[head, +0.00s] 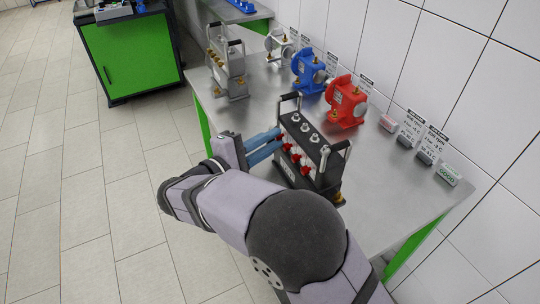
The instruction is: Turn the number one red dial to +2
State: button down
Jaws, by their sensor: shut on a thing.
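The black manifold (322,142) stands on the metal bench, with black handles at both ends and silver caps on top. Several red dials (296,158) are on its left face. My gripper (279,141) reaches it from the left with two blue fingers, which are shut at the far end of that dial row. The dial between the fingertips is mostly hidden by them. The dial numbers and the +2 mark are too small to read.
A red pump (346,102), a blue pump (308,72) and a white pump (279,46) stand along the tiled wall. A grey manifold (227,63) stands behind the black one. Small boxes (428,151) and labels line the wall at right. A green cabinet (131,55) stands at back left.

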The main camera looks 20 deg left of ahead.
jog(key=m+t+b, duration=0.1)
jog(key=m+b, duration=0.1)
jog(key=b, duration=0.3)
jog(key=m+b, duration=0.2)
jog(key=b, duration=0.4)
jog(key=f+m+t+h+b, duration=0.1)
jog(key=m+b, duration=0.2)
jog(key=b, duration=0.3)
jog(key=shift+f+t, duration=0.1)
jog(key=shift+t, duration=0.2)
jog(key=shift+r+m+b, duration=0.2)
jog(key=shift+m+b, duration=0.1)
jog(key=c, duration=1.7)
grip_release()
jog(key=shift+s, duration=0.1)
jog(key=shift+v, duration=3.55)
